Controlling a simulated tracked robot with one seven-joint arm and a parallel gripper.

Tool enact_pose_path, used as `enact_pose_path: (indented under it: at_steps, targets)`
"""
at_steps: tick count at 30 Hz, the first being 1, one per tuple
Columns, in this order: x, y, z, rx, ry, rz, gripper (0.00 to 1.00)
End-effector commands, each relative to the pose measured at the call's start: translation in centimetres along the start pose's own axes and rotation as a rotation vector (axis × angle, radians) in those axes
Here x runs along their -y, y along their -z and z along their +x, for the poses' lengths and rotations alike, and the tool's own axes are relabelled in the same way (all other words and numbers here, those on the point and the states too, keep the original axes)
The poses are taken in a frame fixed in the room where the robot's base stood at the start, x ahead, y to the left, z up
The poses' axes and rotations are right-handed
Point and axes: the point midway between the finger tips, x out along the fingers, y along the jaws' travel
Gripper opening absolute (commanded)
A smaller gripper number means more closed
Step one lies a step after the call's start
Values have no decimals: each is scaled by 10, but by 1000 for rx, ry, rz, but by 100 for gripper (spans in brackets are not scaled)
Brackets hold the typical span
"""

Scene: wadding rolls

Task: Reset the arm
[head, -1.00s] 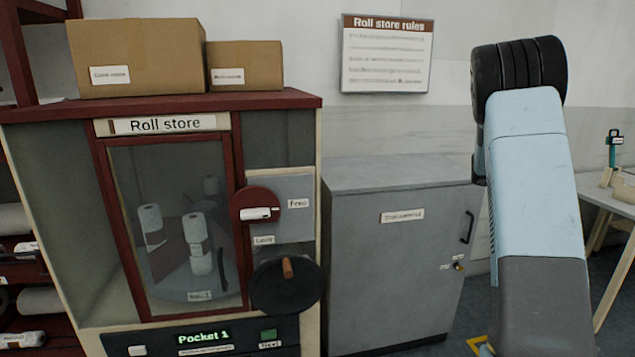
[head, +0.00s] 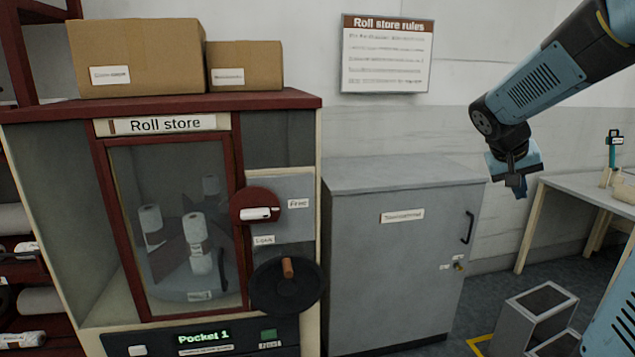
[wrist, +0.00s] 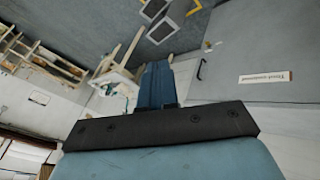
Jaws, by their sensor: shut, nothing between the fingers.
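My gripper (head: 517,184) hangs from my blue and black arm at the right of the head view, in the air right of the grey cabinet (head: 390,265). Its fingers are together with nothing between them. The wrist view also shows my gripper (wrist: 157,85), its blue fingers shut and pointing toward the floor area. Nothing touches it in either view.
A white table (head: 590,200) stands at the far right.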

Motion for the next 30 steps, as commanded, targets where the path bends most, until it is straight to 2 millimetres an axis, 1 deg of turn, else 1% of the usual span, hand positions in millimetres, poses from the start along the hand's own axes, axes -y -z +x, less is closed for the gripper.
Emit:
enact_pose_path:
  at_steps: [1,9,15,21,25,27,30]
  targets:
    - [4,-13,-12,-6,35,-3,0]
    - [35,-81,-64,-27,227,-49,0]
    - [58,-133,-97,-59,364,-95,0]
    - [79,-183,-122,-99,487,-141,0]
    - [89,-205,-132,-120,542,-165,0]
    - [92,-212,-136,-128,560,-174,0]
    - [95,-218,-138,-133,575,-180,0]
